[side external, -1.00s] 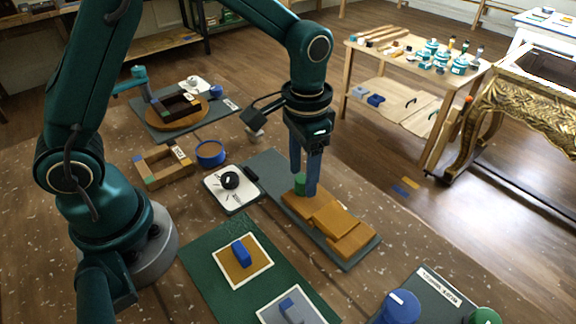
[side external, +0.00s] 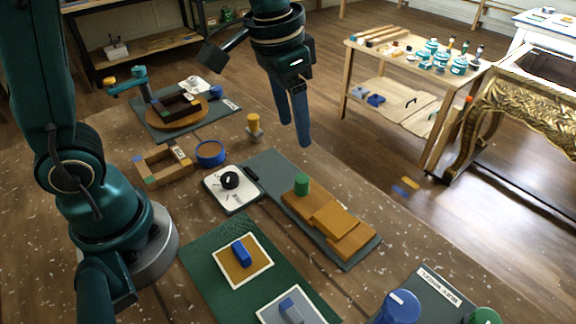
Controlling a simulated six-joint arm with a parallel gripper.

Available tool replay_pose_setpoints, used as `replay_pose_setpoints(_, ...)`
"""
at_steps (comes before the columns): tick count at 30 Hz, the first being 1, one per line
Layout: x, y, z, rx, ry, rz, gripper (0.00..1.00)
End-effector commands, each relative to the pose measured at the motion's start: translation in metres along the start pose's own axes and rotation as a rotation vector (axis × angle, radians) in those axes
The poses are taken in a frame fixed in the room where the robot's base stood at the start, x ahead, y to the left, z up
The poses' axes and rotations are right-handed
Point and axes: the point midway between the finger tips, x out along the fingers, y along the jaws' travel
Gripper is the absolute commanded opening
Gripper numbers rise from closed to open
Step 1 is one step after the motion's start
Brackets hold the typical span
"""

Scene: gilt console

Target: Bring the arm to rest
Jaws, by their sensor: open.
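My gripper (side external: 293,116) is raised above the far edge of the table, with its two blue fingers apart and nothing between them. Below it and clear of it, a green cylinder (side external: 302,184) stands upright on the far end of the stepped orange wooden blocks (side external: 318,212). These blocks lie on a grey board (side external: 262,165). My upper arm runs out of the top of the view.
A blue round dish (side external: 210,152), a yellow-topped peg (side external: 254,128) and a wooden frame (side external: 163,168) stand on the table. A green mat (side external: 205,262) holds a blue block (side external: 241,252). A wooden bench (side external: 440,130) and gilt console (side external: 520,90) stand beyond, right.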

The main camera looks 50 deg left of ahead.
Motion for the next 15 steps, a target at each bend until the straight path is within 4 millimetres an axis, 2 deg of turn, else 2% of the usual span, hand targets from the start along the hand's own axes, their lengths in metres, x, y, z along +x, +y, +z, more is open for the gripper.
replay_pose_setpoints(1,-0.014,-0.003,0.007,-0.016,0.042,-0.007,0.61)
replay_pose_setpoints(6,-0.041,-0.009,0.034,-0.064,0.146,-0.025,0.61)
replay_pose_setpoints(10,-0.053,-0.011,0.058,-0.103,0.221,-0.039,0.61)
replay_pose_setpoints(15,-0.054,-0.011,0.089,-0.149,0.296,-0.054,0.61)
